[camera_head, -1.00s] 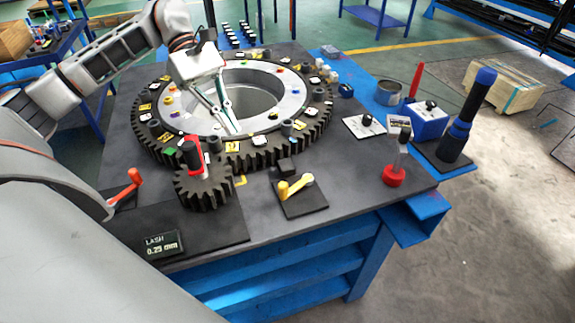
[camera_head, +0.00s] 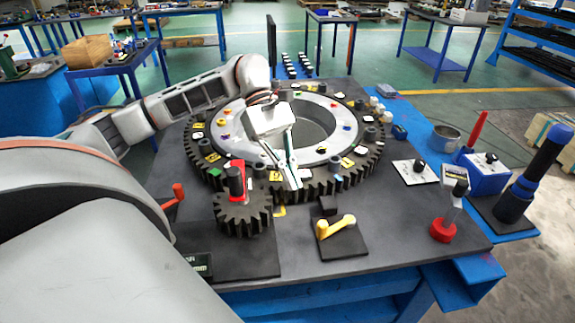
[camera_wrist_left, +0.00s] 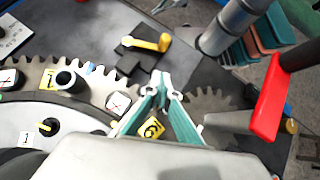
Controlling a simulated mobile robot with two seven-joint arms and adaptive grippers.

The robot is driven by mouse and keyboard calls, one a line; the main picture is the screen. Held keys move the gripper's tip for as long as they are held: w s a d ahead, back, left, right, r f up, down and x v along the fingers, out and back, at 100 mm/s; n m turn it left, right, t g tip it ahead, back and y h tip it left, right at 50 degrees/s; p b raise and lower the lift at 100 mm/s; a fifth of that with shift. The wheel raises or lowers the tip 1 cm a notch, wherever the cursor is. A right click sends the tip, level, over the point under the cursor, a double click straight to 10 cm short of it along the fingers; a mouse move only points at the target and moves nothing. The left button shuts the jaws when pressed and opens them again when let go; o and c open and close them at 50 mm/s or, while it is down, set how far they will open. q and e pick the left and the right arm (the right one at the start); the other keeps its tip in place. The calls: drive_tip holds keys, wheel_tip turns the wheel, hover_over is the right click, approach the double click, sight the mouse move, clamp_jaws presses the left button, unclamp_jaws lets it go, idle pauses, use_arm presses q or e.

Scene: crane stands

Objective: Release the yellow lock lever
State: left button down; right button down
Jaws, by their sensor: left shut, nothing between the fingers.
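The yellow lock lever (camera_head: 336,228) lies on a small black plate (camera_head: 345,245) at the front of the table, its rounded ends at lower left and upper right. It also shows in the left wrist view (camera_wrist_left: 150,43), beyond the fingertips. My left gripper (camera_head: 296,185) points down over the front teeth of the large ring gear (camera_head: 322,187), behind and left of the lever. Its fingers (camera_wrist_left: 163,80) are shut with nothing between them and are apart from the lever. My right gripper is in neither view.
A small pinion gear (camera_head: 243,214) with a black post and red part stands left of the lever. A black block (camera_head: 328,205) sits just behind it. A red-based stand (camera_head: 443,230) is to the right. The table between lever and stand is clear.

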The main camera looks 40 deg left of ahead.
use_arm(q)
drive_tip(key=x, duration=0.5)
drive_tip(key=shift+s+d+r+p, duration=0.1)
drive_tip(key=shift+d+p, duration=0.05)
drive_tip(key=shift+p, duration=0.15)
drive_tip(key=shift+s+d+r+p, duration=0.1)
drive_tip(key=shift+d+p, duration=0.1)
drive_tip(key=shift+d, duration=0.35)
drive_tip(key=shift+s+d+p, duration=0.15)
drive_tip(key=shift+d, duration=0.35)
drive_tip(key=shift+s+d, duration=0.2)
drive_tip(key=shift+d, duration=0.45)
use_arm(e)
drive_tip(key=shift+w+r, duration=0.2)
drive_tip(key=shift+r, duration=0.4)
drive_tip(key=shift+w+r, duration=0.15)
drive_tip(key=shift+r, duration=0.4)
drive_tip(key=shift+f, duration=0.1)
